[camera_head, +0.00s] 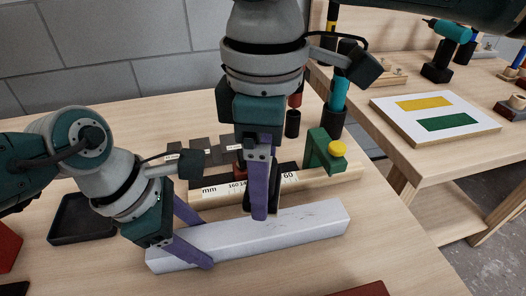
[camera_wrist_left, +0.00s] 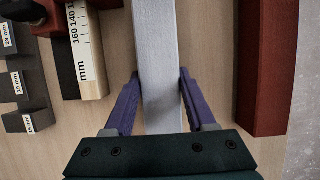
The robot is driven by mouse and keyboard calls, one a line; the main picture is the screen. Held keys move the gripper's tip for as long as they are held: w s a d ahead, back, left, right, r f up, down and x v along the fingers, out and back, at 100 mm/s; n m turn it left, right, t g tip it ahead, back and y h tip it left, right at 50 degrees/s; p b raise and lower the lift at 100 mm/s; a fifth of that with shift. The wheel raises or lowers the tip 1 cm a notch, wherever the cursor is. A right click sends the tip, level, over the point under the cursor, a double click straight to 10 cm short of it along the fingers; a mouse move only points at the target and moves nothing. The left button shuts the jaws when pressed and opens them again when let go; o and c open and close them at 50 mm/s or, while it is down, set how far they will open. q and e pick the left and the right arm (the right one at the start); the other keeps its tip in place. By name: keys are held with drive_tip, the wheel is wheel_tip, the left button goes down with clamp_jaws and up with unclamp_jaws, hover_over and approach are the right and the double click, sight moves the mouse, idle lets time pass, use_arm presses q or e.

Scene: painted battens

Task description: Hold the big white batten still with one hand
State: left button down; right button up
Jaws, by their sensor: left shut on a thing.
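The big white batten (camera_head: 305,230) lies on the wooden table, running left to right in the head view. It runs away from the camera in the left wrist view (camera_wrist_left: 157,40). My left gripper (camera_head: 201,238) is shut on the batten near its left end, with one purple finger on each side. Both fingers also show against its sides in the left wrist view (camera_wrist_left: 160,82). My right gripper (camera_head: 259,210) points down at the middle of the batten, its purple finger overlapping it in the picture. Whether it touches the batten or is open cannot be seen.
A wooden rule marked in mm (camera_head: 222,194) lies behind the batten, near a green block with a yellow knob (camera_head: 318,152). A black tray (camera_head: 75,222) stands left. A red bar (camera_wrist_left: 268,70) lies right in the wrist view. A second table holds a painted board (camera_head: 470,137).

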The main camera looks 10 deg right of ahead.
sight(262, 225)
drive_tip(key=shift+f, duration=3.55)
drive_tip(key=shift+w+d, duration=0.1)
drive_tip(key=shift+d, duration=0.2)
drive_tip(key=shift+c, duration=0.7)
drive_tip(key=shift+d, duration=0.35)
drive_tip(key=shift+d+f, duration=0.15)
drive_tip(key=shift+d, duration=3.15)
drive_tip(key=shift+a, duration=4.1)
drive_tip(key=shift+d+r, duration=0.15)
drive_tip(key=shift+r, duration=3.9)
